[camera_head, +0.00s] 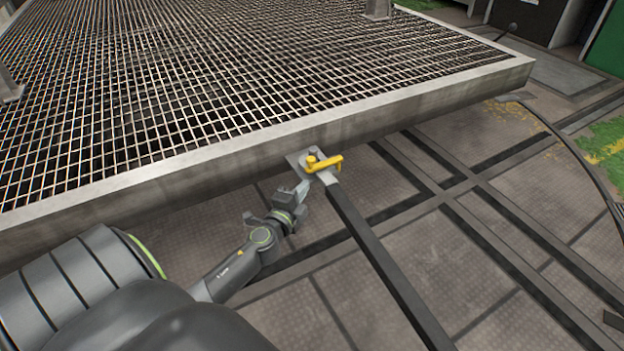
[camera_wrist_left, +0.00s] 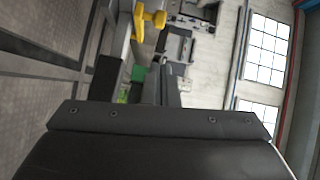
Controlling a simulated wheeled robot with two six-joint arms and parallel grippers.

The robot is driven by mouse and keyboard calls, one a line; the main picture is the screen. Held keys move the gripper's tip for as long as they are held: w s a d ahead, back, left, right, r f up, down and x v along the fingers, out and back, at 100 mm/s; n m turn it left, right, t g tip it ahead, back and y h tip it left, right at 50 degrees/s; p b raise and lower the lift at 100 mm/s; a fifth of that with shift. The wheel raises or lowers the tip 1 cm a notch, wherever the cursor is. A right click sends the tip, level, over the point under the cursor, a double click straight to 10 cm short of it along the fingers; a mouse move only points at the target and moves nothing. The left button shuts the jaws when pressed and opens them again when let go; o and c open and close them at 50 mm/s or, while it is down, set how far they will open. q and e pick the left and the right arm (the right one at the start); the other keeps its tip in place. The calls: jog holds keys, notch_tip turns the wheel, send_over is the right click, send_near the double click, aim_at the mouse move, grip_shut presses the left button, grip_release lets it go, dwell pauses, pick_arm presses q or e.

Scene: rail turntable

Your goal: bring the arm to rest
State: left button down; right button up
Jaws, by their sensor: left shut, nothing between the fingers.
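My left gripper (camera_head: 302,188) is shut and empty at the end of my left arm, which reaches in from the lower left in the head view. Its fingertips are just below a yellow lever (camera_head: 325,163) on a small grey plate; I cannot tell whether they touch the plate. My right gripper is not in view.
A grated platform (camera_head: 400,102) with a thick grey edge fills the upper left. A dark bar (camera_head: 375,255) runs from the lever plate down to the lower right. Floor plates with dark rail grooves (camera_head: 500,226) lie to the right. Green ground is at the far right.

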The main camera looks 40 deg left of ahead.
pick_arm(q)
jog(key=shift+s, duration=1.35)
